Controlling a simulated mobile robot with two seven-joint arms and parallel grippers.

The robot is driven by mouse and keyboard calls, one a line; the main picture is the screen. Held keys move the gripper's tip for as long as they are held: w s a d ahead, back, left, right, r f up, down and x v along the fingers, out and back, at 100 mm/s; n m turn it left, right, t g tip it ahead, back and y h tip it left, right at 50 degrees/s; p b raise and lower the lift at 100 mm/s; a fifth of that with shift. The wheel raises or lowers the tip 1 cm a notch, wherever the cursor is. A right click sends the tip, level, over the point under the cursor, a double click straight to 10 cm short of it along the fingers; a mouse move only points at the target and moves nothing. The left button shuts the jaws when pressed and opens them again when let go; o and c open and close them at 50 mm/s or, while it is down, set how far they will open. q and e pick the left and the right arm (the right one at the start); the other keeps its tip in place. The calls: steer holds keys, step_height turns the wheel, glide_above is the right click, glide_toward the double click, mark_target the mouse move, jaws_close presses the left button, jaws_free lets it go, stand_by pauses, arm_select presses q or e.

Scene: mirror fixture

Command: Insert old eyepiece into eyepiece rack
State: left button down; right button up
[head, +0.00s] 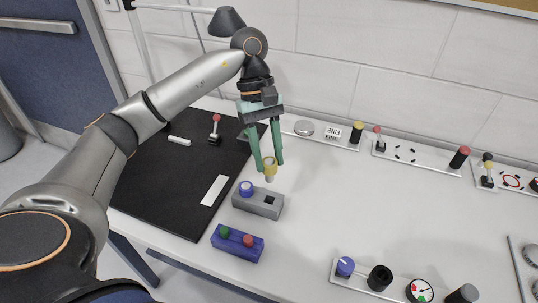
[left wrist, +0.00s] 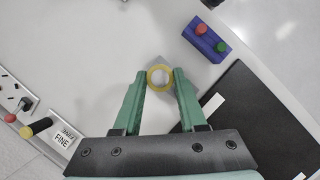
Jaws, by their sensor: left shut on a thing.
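The old eyepiece (head: 270,171), with a yellow ring and a paler lower end, is held between the green fingers of my left gripper (head: 267,162). In the left wrist view the yellow ring (left wrist: 159,66) shows between the fingertips (left wrist: 160,78). The eyepiece is roughly upright, above and apart from the grey eyepiece rack (head: 257,208). The rack has a blue-ringed eyepiece (head: 246,188) at its left and an empty dark hole (head: 269,199) at its right. In the left wrist view the eyepiece and fingers hide much of the rack. My right gripper is not in view.
A blue block (head: 236,246) with green and red knobs stands in front of the rack. A black mat (head: 160,190) with small parts lies to the left. Fixture plates (head: 430,160) line the back of the white table. Another plate with knobs and a gauge (head: 420,290) is at front right.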

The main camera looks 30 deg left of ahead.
mark_target(268, 174)
arm_select(q)
steer(key=shift+f+b, duration=0.15)
steer(key=shift+b, duration=0.2)
steer(key=shift+f+b, duration=0.3)
steer(key=shift+f, duration=0.05)
steer(key=shift+f+b, duration=0.75)
steer(key=shift+f, duration=0.1)
step_height(268, 174, down, 2)
steer(key=shift+f+b, duration=0.1)
steer(key=shift+b, duration=0.8)
steer(key=shift+f+b, duration=0.35)
steer(key=shift+f, duration=0.1)
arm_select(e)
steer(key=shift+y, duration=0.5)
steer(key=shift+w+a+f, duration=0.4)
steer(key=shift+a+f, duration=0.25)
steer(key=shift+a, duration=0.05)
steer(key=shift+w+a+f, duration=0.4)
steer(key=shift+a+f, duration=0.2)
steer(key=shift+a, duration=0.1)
arm_select(q)
steer(key=shift+b, duration=0.35)
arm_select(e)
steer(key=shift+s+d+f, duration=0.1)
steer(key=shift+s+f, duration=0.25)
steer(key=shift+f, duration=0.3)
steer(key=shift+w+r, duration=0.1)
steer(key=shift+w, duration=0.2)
